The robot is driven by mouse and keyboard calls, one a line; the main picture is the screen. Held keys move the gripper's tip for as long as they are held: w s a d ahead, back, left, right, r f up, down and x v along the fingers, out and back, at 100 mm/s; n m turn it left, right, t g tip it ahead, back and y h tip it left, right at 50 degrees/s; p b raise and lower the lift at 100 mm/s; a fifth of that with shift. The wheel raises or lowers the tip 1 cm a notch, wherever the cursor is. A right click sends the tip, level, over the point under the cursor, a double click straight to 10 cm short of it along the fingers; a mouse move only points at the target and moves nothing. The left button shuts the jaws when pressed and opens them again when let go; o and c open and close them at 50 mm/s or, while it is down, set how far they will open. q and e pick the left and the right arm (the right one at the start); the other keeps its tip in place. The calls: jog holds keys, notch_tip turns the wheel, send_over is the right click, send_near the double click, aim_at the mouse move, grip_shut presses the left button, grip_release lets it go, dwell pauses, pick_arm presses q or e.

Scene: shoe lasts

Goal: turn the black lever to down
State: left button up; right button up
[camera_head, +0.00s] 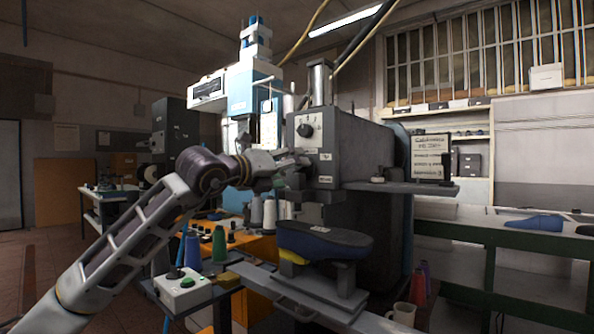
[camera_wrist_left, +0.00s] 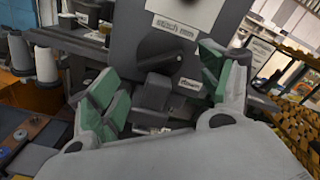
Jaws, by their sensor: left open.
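The grey machine (camera_head: 355,150) stands in the middle of the head view, with a round black dial (camera_head: 305,130) on its front. In the left wrist view the dial (camera_wrist_left: 165,52) sits under a white label. Below it, a black blocky piece that looks like the lever (camera_wrist_left: 153,92) sticks out toward the camera. My left gripper (camera_head: 293,168) is at the machine's front, below the dial. In the wrist view its green-padded fingers (camera_wrist_left: 160,88) are open, one on each side of the lever, with gaps visible. The lever's setting cannot be told. My right gripper is out of view.
A dark blue shoe last (camera_head: 325,241) lies on a support below the gripper. A grey shelf (camera_head: 415,188) juts from the machine's right. A white control box (camera_head: 183,291), thread spools (camera_head: 219,244) and a mug (camera_head: 402,315) stand around it.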

aim_at(299, 169)
pick_arm(q)
jog(key=shift+x, duration=1.85)
jog(key=c, duration=1)
jog(key=shift+m, duration=0.4)
jog(key=shift+m+b, duration=0.3)
jog(key=shift+m, duration=2.7)
